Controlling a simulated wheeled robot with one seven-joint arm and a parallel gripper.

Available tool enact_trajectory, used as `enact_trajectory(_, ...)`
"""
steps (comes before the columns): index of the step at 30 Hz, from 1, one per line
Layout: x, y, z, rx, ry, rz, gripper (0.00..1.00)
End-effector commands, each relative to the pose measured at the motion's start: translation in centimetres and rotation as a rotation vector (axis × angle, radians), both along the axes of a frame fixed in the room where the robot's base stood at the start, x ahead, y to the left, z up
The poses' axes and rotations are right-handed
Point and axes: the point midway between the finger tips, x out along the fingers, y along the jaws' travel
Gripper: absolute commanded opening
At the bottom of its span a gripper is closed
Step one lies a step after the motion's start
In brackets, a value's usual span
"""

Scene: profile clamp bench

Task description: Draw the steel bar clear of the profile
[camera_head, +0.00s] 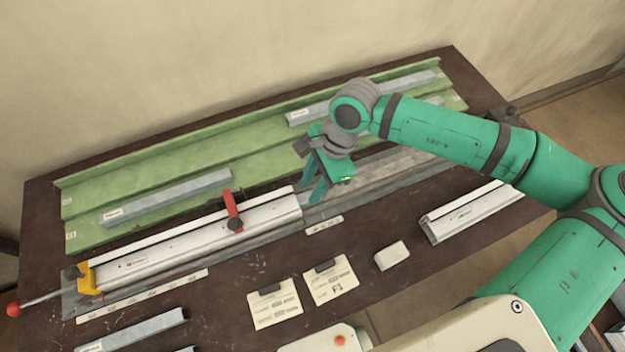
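A long silver profile (190,240) lies along the bench in a grey clamp track. A red clamp lever (233,210) stands across it near its right part. A yellow stop (88,278) with a red-knobbed rod (14,309) sits at its left end. My gripper (312,193) is just beyond the profile's right end, fingers pointing down at the track. My wrist and fingers hide what is between the fingertips, so I cannot tell whether they hold a steel bar or are apart. No steel bar clearly shows coming out of the profile.
A green two-level rack (75,228) behind holds grey bars, one at front left (165,197) and one at back right (360,97). Another profile (470,212) lies at right. Two paper cards (273,305) and a white block (391,256) lie in front.

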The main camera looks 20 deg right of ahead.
Motion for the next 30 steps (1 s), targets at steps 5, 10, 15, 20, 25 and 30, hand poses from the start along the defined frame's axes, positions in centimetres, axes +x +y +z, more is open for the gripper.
enact_trajectory(5,0.0,0.0,-0.9,0.001,0.000,0.000,0.31)
enact_trajectory(10,0.0,0.1,-1.8,0.001,0.000,0.000,0.31)
enact_trajectory(15,0.0,0.0,-2.7,0.000,0.001,0.000,0.31)
enact_trajectory(20,0.0,0.0,-3.2,0.001,0.000,0.000,0.31)
enact_trajectory(25,0.0,0.0,-3.7,0.000,0.001,0.000,0.31)
enact_trajectory(30,0.0,0.0,-3.9,0.000,0.001,0.000,0.31)
